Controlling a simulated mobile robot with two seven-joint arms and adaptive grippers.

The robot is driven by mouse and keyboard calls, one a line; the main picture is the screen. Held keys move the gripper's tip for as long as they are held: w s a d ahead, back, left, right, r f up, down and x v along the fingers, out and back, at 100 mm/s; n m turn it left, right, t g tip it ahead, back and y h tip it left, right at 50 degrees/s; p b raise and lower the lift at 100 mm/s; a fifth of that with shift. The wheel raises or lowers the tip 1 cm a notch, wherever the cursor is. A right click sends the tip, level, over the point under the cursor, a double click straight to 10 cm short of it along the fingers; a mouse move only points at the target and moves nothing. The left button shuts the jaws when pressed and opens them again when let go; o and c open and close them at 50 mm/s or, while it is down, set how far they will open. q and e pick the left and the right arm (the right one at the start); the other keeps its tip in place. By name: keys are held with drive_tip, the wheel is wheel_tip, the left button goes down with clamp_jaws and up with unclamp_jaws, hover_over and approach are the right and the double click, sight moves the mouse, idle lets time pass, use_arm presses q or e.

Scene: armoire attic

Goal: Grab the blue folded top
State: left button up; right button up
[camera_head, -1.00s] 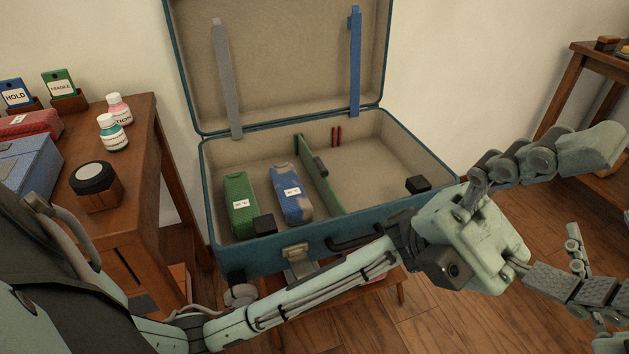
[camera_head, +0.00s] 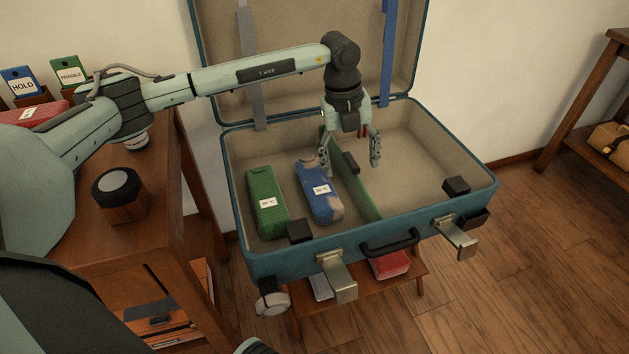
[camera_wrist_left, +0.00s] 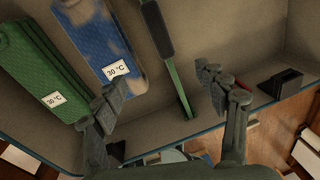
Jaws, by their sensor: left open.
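The blue folded top (camera_head: 319,196) lies in the left part of the open suitcase (camera_head: 262,262), with a white label and pale patches on it. It also shows at the upper left of the left wrist view (camera_wrist_left: 97,42), its label reading 30 °C. My left gripper (camera_head: 350,163) is open and empty, pointing down over the suitcase, above the green divider (camera_head: 365,195) and close to the top's far right end. My right gripper is not in view.
A green folded garment (camera_head: 266,203) lies left of the blue top. Small black blocks (camera_head: 299,231) sit in the suitcase's near corners. The lid stands open behind my left arm. A wooden table (camera_head: 160,225) stands at the left. The suitcase's right compartment is mostly empty.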

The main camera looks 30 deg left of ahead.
use_arm(q)
drive_tip(key=n+y, duration=0.2)
hover_over(318, 181)
drive_tip(key=shift+a+f+g, duration=0.25)
drive_tip(key=shift+f+g, duration=0.15)
drive_tip(key=shift+f, duration=0.2)
drive_tip(key=f, duration=0.7)
drive_tip(key=shift+d+f, duration=0.2)
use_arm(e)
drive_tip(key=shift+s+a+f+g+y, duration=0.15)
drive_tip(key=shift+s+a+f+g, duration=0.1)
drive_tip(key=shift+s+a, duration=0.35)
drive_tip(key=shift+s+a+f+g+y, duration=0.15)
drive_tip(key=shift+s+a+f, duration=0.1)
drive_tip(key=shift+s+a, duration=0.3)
use_arm(q)
drive_tip(key=c, duration=0.9)
drive_tip(key=shift+c, duration=0.7)
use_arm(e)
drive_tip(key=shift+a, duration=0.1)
use_arm(q)
drive_tip(key=shift+r, duration=0.15)
